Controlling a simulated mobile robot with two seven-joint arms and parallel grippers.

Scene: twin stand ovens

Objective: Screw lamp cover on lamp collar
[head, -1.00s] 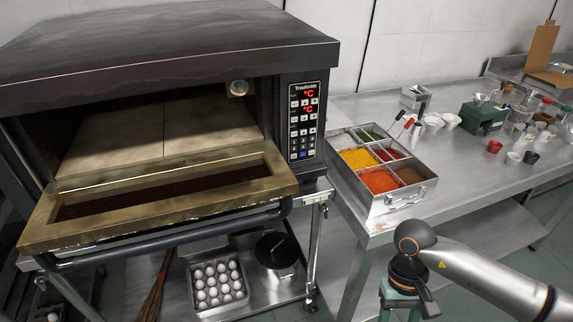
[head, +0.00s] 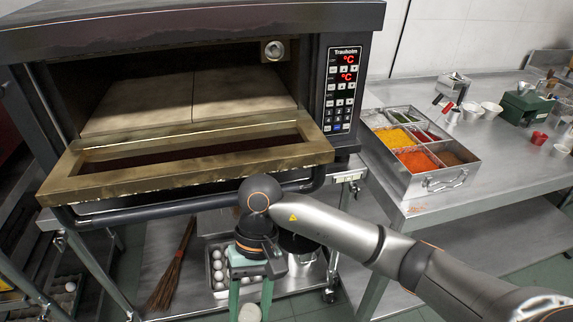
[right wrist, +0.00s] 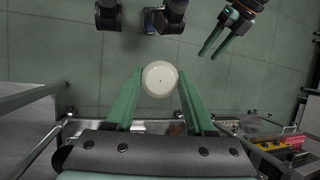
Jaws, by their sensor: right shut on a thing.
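The lamp collar (head: 272,50) is a round metal ring with a pale centre, high in the oven's right inner side near the control panel. My right gripper (head: 249,298) hangs down in front of the oven, below its open door. Its green fingers are shut on the lamp cover (head: 249,313), a pale round piece cut off by the bottom edge. In the right wrist view the lamp cover (right wrist: 160,79) shows as a cream disc with a small dark centre dot, between both fingertips. My left gripper (right wrist: 209,48) also shows there, empty, its green fingers a little apart. The cover is well below and apart from the collar.
The oven door (head: 190,165) is folded down as a ledge between my right gripper and the chamber. A steel counter with a spice tray (head: 425,155) stands right. A broom (head: 170,270) and an egg tray (head: 218,270) are below the oven.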

